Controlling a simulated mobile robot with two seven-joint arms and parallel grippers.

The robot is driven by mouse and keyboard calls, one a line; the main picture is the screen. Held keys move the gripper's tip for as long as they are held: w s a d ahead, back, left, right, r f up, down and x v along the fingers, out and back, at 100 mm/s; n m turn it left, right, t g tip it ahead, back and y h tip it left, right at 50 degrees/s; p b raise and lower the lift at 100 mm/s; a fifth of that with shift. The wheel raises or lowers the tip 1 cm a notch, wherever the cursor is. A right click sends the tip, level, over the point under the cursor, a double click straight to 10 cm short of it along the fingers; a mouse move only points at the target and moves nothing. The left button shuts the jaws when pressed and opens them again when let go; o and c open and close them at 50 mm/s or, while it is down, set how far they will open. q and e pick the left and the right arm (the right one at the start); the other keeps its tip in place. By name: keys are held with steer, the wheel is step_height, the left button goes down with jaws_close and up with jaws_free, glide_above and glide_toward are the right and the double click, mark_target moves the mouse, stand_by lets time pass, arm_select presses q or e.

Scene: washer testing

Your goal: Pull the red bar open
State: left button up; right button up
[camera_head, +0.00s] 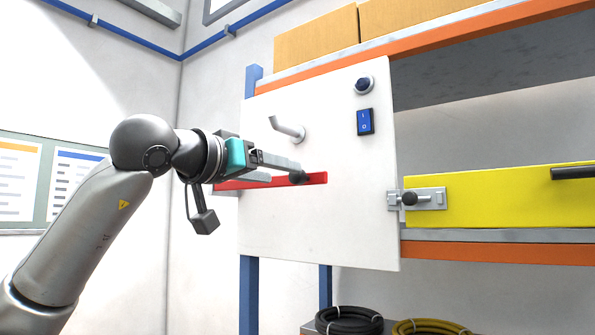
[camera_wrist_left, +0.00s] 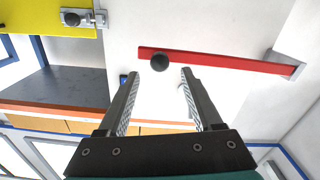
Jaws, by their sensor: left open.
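The red bar (camera_head: 316,179) lies level across the white panel (camera_head: 340,225), with a round dark knob (camera_head: 298,178) near its right end. In the left wrist view the red bar (camera_wrist_left: 225,62) runs across the panel, and the knob (camera_wrist_left: 160,63) appears between and just past the fingertips. My left gripper (camera_head: 285,172) is open and empty in front of the bar, with its fingers pointing toward the knob. Its arm and fingers hide part of the bar in the head view. I cannot tell whether a fingertip touches the knob. My right gripper is out of view.
A bent grey handle (camera_head: 288,130) sticks out above the bar. A blue switch (camera_head: 365,122) and a round dark button (camera_head: 364,85) sit at upper right. A yellow panel with a latch (camera_head: 425,198) is to the right. Black (camera_head: 348,321) and yellow hoses lie below.

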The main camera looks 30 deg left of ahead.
mark_target(294, 175)
arm_select(q)
steer(key=w, duration=0.2)
steer(key=w+p, duration=0.1)
steer(key=w, duration=0.3)
steer(key=shift+w+d, duration=0.3)
steer(key=shift+w, duration=0.1)
jaws_close()
stand_by(1.0)
